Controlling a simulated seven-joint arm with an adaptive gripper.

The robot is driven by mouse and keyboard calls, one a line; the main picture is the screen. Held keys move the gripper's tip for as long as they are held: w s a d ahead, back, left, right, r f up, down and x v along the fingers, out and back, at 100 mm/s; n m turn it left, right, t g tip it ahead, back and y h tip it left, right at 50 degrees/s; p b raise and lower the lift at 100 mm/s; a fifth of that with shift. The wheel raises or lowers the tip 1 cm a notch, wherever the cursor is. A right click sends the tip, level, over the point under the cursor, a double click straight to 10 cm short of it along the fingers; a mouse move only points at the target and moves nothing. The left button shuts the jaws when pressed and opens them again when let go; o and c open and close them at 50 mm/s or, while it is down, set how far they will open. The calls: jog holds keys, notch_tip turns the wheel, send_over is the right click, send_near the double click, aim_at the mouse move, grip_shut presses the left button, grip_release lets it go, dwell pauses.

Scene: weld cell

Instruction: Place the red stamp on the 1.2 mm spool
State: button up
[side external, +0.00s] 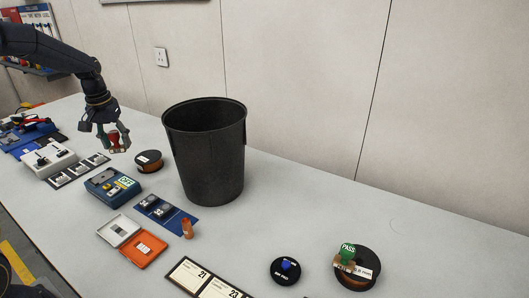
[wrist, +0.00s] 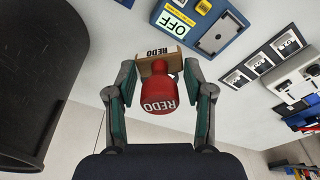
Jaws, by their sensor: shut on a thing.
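My gripper (side external: 112,136) is shut on the red stamp (side external: 115,141) and holds it in the air over the left part of the table. In the wrist view the stamp (wrist: 160,92) has a red handle marked REDO and a tan base with a REDO label, between the two fingers (wrist: 160,78). A copper-coloured spool (side external: 150,168) with a white label lies below and right of my gripper, left of the bin. Another spool (side external: 345,280) stands at the front right, with a green PASS stamp (side external: 347,253) on top. I cannot read either spool's size.
A tall black bin (side external: 206,150) stands right of the left spool and also fills the left of the wrist view (wrist: 35,80). A blue OFF box (side external: 112,187), an orange case (side external: 143,250) and a black disc with a blue knob (side external: 285,272) lie nearby. The right rear tabletop is clear.

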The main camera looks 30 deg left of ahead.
jog(key=w+a+f, duration=0.3)
jog(key=w, duration=0.3)
send_over(147, 161)
jog(key=f, duration=0.6)
jog(key=shift+s+d+f, duration=0.2)
jog(key=shift+s, duration=0.05)
jog(key=shift+f, duration=1.45)
jog(key=shift+f, duration=0.2)
jog(key=o, duration=1.1)
jog(key=shift+o, duration=0.3)
jog(key=shift+r, duration=0.1)
